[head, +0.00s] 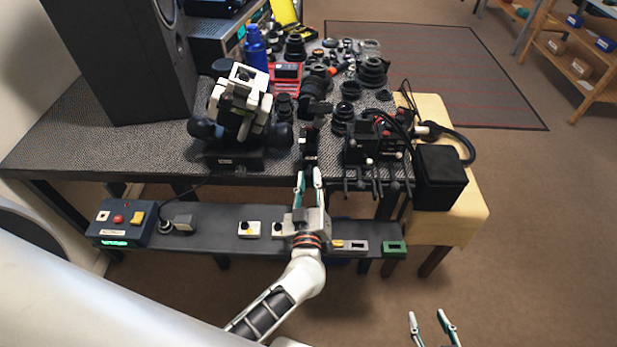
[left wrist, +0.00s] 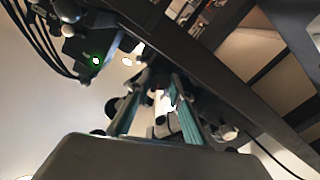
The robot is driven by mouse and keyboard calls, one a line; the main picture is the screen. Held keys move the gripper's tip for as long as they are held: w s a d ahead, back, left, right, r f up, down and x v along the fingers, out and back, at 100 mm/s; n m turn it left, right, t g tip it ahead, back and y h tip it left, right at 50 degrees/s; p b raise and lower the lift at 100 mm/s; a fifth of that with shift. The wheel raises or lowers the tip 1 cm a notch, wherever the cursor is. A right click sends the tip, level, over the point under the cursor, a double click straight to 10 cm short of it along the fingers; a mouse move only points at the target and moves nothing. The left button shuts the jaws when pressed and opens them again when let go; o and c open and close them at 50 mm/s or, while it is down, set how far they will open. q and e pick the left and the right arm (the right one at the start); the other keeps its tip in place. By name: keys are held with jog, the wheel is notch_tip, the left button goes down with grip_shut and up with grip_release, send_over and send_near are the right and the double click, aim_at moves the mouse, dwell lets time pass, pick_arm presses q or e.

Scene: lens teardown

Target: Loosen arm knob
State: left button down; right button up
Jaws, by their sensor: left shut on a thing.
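My left gripper (head: 309,173) reaches up to the front edge of the work table from below. Its two teal fingers also show in the left wrist view (left wrist: 154,88), closed in on a small part between their tips. This part, which I take for the arm knob, is mostly hidden by the fingers. A black upright device (head: 309,145) stands at the table edge just beyond the fingertips. My right gripper (head: 434,318) is at the bottom right of the head view, fingers apart, empty, away from the table.
A white and black machine (head: 238,105) stands left of the device. A black fixture (head: 375,150) with hanging levers stands to its right. A lower shelf (head: 210,225) with a control box (head: 122,222) runs under my left gripper. Many lens parts crowd the table behind.

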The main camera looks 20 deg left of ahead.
pick_arm(q)
jog(key=n+p, duration=0.1)
jog(key=n, duration=0.1)
jog(key=shift+r+n+p, duration=0.1)
jog(key=shift+n+p, duration=0.2)
jog(key=shift+p, duration=0.05)
jog(key=n, duration=0.3)
jog(key=shift+n, duration=0.3)
jog(key=n, duration=0.2)
jog(key=shift+n, duration=0.4)
jog(key=n, duration=0.2)
jog(key=shift+f+n, duration=0.2)
jog(key=shift+n, duration=0.2)
jog(key=shift+n+b, duration=0.4)
jog(key=shift+n, duration=1.8)
jog(key=c, duration=1.8)
grip_release()
